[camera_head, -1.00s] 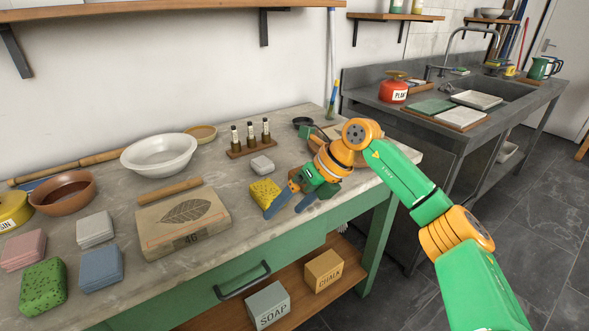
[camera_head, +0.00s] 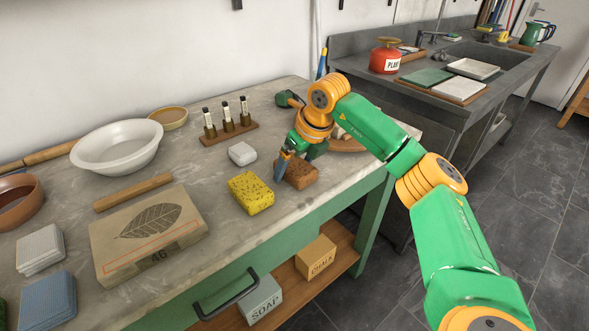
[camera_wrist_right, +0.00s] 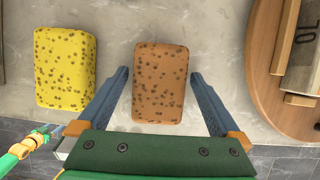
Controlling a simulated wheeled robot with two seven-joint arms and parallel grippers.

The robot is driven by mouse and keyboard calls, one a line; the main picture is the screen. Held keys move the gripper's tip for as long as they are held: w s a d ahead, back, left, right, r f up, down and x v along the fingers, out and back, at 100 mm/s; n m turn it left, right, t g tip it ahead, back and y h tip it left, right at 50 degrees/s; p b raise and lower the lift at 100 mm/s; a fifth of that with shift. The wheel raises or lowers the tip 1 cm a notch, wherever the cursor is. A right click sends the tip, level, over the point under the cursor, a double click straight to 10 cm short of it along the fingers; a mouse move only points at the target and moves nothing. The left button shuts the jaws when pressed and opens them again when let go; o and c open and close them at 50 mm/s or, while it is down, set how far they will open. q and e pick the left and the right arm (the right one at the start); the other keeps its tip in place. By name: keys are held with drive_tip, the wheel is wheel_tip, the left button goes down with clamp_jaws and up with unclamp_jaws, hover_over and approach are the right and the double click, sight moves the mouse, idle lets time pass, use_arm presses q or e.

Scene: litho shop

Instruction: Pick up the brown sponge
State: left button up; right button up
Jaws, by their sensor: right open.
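The brown sponge (camera_head: 299,174) lies on the worktop near its front edge, right of the yellow sponge (camera_head: 251,193). My right gripper (camera_head: 290,168) is above and behind it, pointing down, and partly covers it in the head view. In the right wrist view the brown sponge (camera_wrist_right: 160,84) lies between the two open blue fingers of my right gripper (camera_wrist_right: 160,88), with a gap on each side. The yellow sponge (camera_wrist_right: 66,67) is left of the left finger there. My left gripper is not in view.
A white block (camera_head: 242,153) and a rack of small bottles (camera_head: 229,130) stand behind the sponges. A round wooden board (camera_wrist_right: 262,60) lies close on the right. A stone with a leaf print (camera_head: 150,236) and a white bowl (camera_head: 117,146) are to the left.

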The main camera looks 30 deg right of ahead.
sight(291, 161)
drive_tip(key=shift+s+r, duration=0.1)
drive_tip(key=shift+s, duration=0.1)
drive_tip(key=shift+w+f, duration=0.1)
drive_tip(key=shift+f, duration=0.1)
drive_tip(key=c, duration=1.2)
wheel_tip(291, 161, up, 4)
drive_tip(key=shift+f+p, duration=0.1)
drive_tip(key=shift+p, duration=0.25)
drive_tip(key=shift+c, duration=0.2)
drive_tip(key=s+r, duration=0.1)
drive_tip(key=s+a+r, duration=0.1)
drive_tip(key=a+r+b, duration=0.1)
drive_tip(key=r, duration=0.1)
drive_tip(key=shift+s+a+r, duration=0.1)
drive_tip(key=shift+s+a, duration=0.1)
drive_tip(key=shift+s, duration=0.2)
drive_tip(key=s+a+r, duration=0.5)
drive_tip(key=s+a, duration=0.1)
drive_tip(key=s, duration=0.2)
drive_tip(key=shift+s+a+r+p, duration=0.15)
drive_tip(key=shift+a+r+p, duration=0.05)
drive_tip(key=shift+r+p, duration=0.1)
drive_tip(key=o, duration=0.8)
drive_tip(key=shift+f, duration=0.1)
drive_tip(key=c, duration=0.6)
